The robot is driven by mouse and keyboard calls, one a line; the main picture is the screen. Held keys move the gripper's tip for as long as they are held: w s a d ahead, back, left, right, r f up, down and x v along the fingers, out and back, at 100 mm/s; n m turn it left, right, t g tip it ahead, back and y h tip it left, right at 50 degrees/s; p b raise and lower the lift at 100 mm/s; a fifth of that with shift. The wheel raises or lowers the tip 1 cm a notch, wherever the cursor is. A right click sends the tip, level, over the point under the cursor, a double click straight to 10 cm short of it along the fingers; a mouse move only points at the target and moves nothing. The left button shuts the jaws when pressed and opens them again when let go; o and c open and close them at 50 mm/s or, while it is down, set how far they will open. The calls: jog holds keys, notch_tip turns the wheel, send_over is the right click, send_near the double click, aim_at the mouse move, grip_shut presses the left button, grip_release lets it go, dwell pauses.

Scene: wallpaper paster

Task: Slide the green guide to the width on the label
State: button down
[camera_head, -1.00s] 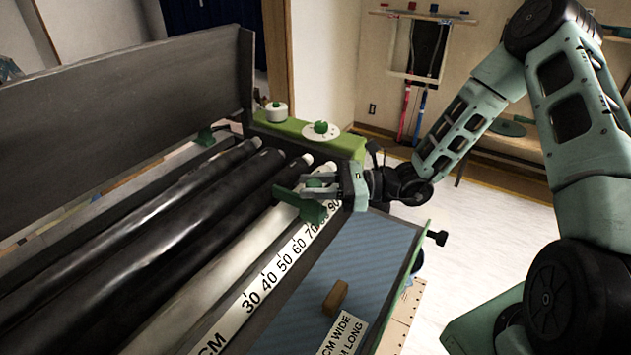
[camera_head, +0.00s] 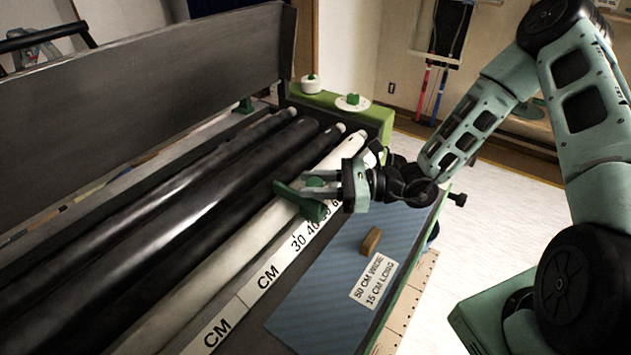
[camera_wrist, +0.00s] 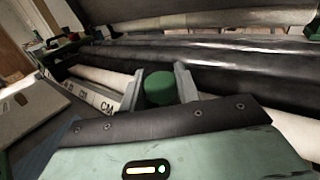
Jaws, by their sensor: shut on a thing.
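The green guide (camera_head: 313,209) sits across the pale roller beside the white centimetre scale (camera_head: 283,262). My gripper (camera_head: 322,186) is shut on the guide's green knob, which shows between the two fingers in the wrist view (camera_wrist: 159,88). On the scale, 30 and 40 are readable; the guide stands just beyond them, and the gripper and guide hide the higher numbers, so its exact reading is unclear. The white label (camera_head: 373,280) on the blue striped sheet (camera_head: 322,290) reads 50 CM WIDE, 15 CM LONG.
Dark rollers (camera_head: 200,195) run alongside the pale roller, with a tall dark panel (camera_head: 140,100) behind. A brown block (camera_head: 370,241) lies on the blue sheet. A green end housing (camera_head: 345,113) with white and green knobs closes the far end. Open floor lies to the right.

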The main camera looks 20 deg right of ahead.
jog(key=c, duration=1.1)
grip_release()
jog(key=shift+o, duration=0.2)
jog(key=shift+d, duration=0.15)
jog(key=shift+s+d, duration=0.1)
jog(key=shift+d, duration=0.25)
jog(key=b+v, duration=0.1)
jog(key=v, duration=1.5)
jog(key=shift+s+d+b, duration=0.15)
jog(key=shift+d+b, duration=0.05)
jog(key=shift+b, duration=0.15)
